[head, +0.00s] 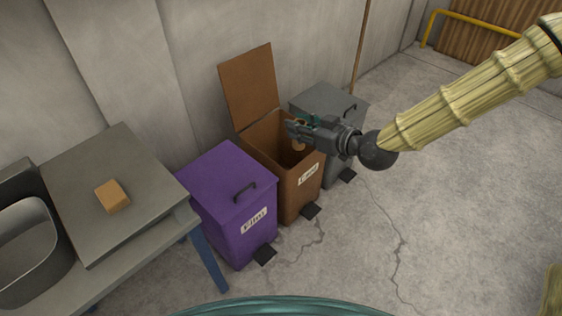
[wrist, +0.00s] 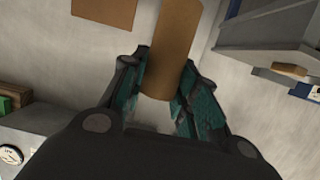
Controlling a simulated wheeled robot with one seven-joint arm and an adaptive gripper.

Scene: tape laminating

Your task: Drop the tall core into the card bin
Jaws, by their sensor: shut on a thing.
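The card bin (head: 296,196) is a brown bin with a label reading "Card", standing between a purple and a grey bin. Its brown lid (head: 249,86) stands open against the wall side. My gripper (head: 298,130) is over the bin's open mouth. It is shut on the tall core, a plain tan cylinder (wrist: 175,45) that shows between the teal-padded fingers in the wrist view. In the head view only a small tan part of the core (head: 298,146) shows below the fingers. The bin's inside is partly hidden by my gripper.
The purple bin (head: 232,200), labelled "Film", is shut at the left. The grey bin (head: 325,103) is shut at the right, partly behind my gripper. A grey table (head: 110,170) with an orange-brown block (head: 112,196) stands at the left.

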